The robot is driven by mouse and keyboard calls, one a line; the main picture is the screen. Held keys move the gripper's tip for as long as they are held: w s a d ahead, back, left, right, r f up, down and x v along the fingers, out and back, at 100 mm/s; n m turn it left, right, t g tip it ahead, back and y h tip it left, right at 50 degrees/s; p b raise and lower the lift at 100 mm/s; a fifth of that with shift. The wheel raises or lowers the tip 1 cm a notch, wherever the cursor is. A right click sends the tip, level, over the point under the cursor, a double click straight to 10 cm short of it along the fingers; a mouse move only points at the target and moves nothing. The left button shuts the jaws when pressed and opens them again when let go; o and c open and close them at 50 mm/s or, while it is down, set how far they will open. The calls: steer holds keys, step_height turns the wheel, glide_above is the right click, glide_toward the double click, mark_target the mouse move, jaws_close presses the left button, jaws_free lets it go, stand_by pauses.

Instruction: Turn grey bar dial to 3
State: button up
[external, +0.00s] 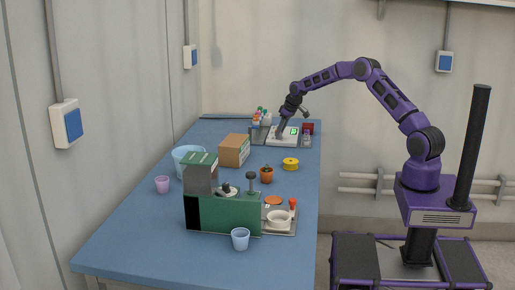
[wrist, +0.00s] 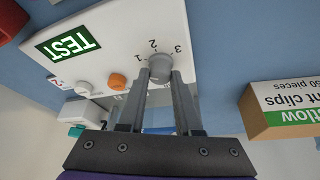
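The grey bar dial (wrist: 159,66) sits on a white panel (wrist: 110,30) in the wrist view, with the printed numbers 1, 2 and 3 around it. My gripper (wrist: 160,76) has one finger on each side of the dial, and the fingers appear to touch its sides. The fingers hide part of the dial, and I cannot tell which number its bar points at. In the external view my gripper (external: 280,134) is down at the white panel (external: 291,141) at the far end of the blue table, and the dial is too small to make out.
An orange knob (wrist: 117,81) and a green TEST display (wrist: 68,44) are on the same panel. A cardboard box (wrist: 285,108) stands to the right in the wrist view. A brown box (external: 234,150) and yellow tin (external: 290,164) stand nearer on the blue table (external: 135,225).

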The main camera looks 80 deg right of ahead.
jaws_close()
steer(key=shift+m, duration=0.5)
steer(key=m, duration=0.1)
steer(key=m+h, duration=0.1)
steer(key=m, duration=0.1)
steer(key=shift+w+a+g, duration=0.15)
steer(key=shift+a+g, duration=0.05)
steer(key=shift+g, duration=0.1)
steer(key=m+g, duration=0.1)
steer(key=m, duration=0.1)
steer(key=m+h, duration=0.1)
steer(key=m, duration=0.2)
steer(key=shift+w+r+g+h+p, duration=0.1)
steer(key=shift+g+h+p, duration=0.2)
steer(key=shift+g, duration=0.1)
steer(key=m+g+p, duration=0.1)
steer(key=m, duration=0.2)
steer(key=m+g+p, duration=0.1)
steer(key=m, duration=0.2)
steer(key=shift+w, duration=0.15)
steer(key=m+g+p, duration=0.1)
steer(key=m+p, duration=0.1)
steer(key=m, duration=0.2)
steer(key=shift+m+g, duration=0.3)
steer(key=shift+g, duration=0.1)
steer(key=shift+m+y+p, duration=0.4)
steer(key=shift+m+p, duration=0.1)
